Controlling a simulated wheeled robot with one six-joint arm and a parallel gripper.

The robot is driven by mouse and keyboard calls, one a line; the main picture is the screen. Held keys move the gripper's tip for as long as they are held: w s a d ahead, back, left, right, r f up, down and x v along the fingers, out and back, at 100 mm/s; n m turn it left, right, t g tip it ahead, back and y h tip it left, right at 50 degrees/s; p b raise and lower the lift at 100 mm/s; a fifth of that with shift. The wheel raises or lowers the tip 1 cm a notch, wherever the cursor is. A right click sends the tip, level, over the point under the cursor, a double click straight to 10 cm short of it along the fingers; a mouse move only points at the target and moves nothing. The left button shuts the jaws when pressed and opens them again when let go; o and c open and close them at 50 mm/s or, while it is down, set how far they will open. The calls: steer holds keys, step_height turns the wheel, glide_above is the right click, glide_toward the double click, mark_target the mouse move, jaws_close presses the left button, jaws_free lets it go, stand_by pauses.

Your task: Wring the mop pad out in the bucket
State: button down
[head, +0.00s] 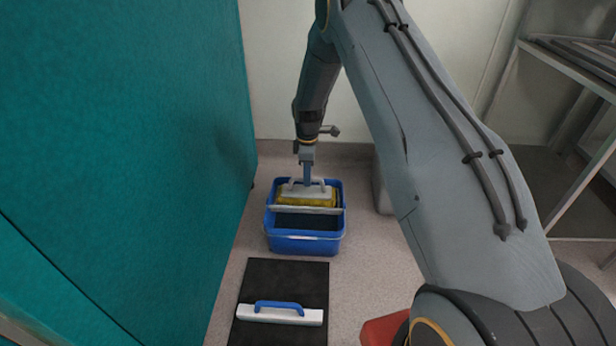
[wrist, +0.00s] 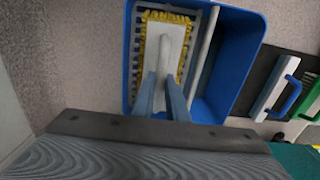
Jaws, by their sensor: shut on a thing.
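The blue bucket (head: 305,243) stands on the floor; it also shows in the wrist view (wrist: 232,75). The mop pad (head: 322,200) has a yellow fringe and a pale backing plate with a handle. In the wrist view the mop pad (wrist: 170,40) lies over a white slatted part at one side of the bucket, beside a pale crossbar (wrist: 204,50). My gripper (head: 307,182) points down from above and is shut on the mop pad's handle; its fingers show in the wrist view (wrist: 163,88). The pad's underside is hidden, so I cannot tell whether it presses on the slats.
A dark mat (head: 283,280) in front of the bucket holds a white tool with a blue handle (head: 279,306). A green-handled tool (wrist: 313,98) shows in the wrist view. A teal wall (head: 120,130) is close on the left. A metal rack (head: 575,60) stands right.

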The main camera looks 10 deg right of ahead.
steer(key=shift+s+f, duration=0.1)
steer(key=shift+f, duration=0.35)
stand_by(1.1)
steer(key=shift+p, duration=1.1)
stand_by(3.7)
steer(key=shift+r, duration=0.15)
stand_by(0.6)
step_height(320, 180, up, 13)
steer(key=p, duration=0.7)
steer(key=shift+p, duration=0.3)
